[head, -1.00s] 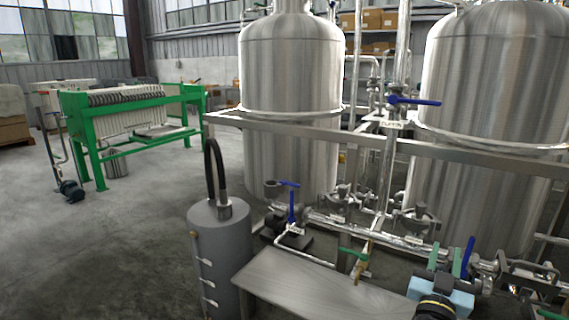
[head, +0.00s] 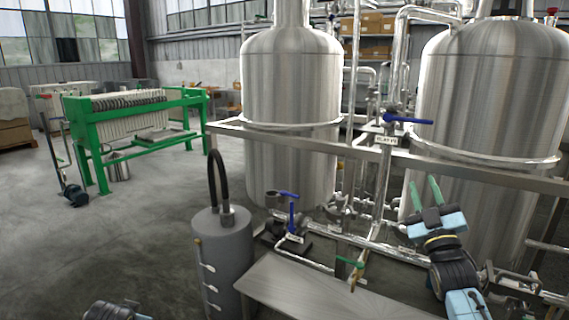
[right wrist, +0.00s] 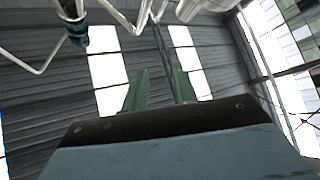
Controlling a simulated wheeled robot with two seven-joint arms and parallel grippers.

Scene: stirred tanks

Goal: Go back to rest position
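My right gripper (head: 424,184) is raised in front of the right steel tank (head: 478,110), its two green fingers pointing up. The fingers stand apart with nothing between them. In the right wrist view the gripper (right wrist: 160,76) is also open and empty, against the ceiling and its skylights. Only a dark piece of my left arm shows at the bottom left of the head view. My left gripper is not visible.
A horizontal steel frame rail (head: 370,153) runs in front of the tanks. Pipes and a blue-handled valve (head: 407,119) are close to my right gripper. A grey cylinder (head: 223,255) and a metal bench top (head: 310,288) stand below. Open floor lies left.

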